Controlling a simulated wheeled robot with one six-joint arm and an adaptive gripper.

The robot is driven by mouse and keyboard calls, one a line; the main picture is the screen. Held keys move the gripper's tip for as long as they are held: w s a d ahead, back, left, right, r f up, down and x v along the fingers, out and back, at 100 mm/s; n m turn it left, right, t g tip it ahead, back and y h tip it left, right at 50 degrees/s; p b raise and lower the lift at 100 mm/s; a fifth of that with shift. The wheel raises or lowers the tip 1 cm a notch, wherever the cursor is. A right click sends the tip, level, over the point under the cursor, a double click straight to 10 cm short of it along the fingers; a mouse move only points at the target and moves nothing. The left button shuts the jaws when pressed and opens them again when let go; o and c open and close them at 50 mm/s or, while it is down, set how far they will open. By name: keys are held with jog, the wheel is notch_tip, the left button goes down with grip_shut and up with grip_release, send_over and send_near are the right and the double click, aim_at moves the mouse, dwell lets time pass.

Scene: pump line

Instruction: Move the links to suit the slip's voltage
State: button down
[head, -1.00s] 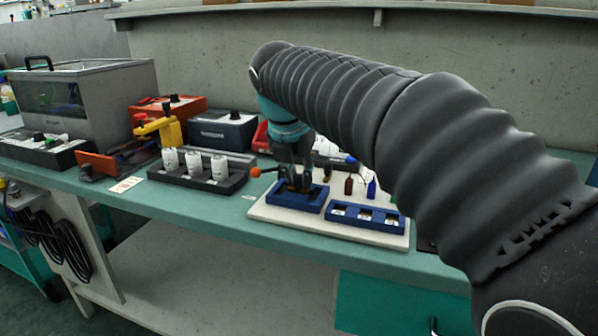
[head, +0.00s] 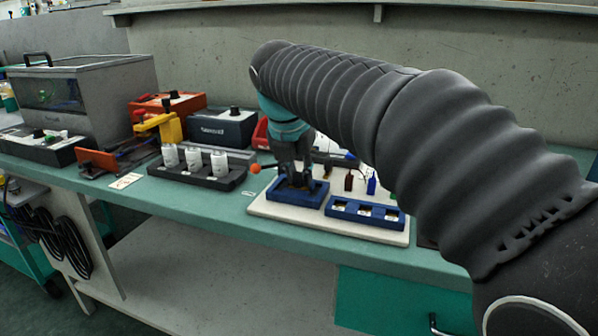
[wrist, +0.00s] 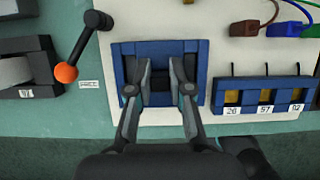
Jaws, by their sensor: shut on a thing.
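My gripper (wrist: 161,70) points down into the square blue box (wrist: 204,48) on the pale board. Its fingers are closed in on a dark piece (wrist: 160,84) in the box; its shape is mostly hidden. In the head view, my gripper (head: 297,180) stands upright in that blue box (head: 297,199). To its right is a blue three-bay holder (wrist: 264,82), with brass-coloured pieces in its bays and tags 26, 57 and 02. A white paper slip (head: 126,181) lies on the bench at left; its writing is too small to read. I cannot clearly make out the links.
An orange-knobbed lever (wrist: 66,72) stands close left of the blue box. Brown, blue and green lugs on wires (wrist: 245,27) lie behind the three-bay holder. A black rack with white cylinders (head: 195,160) stands left. The bench front edge is clear.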

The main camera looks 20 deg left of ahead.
jog(key=shift+f, duration=0.1)
jog(key=c, duration=0.8)
grip_release()
jog(key=shift+r, duration=3.75)
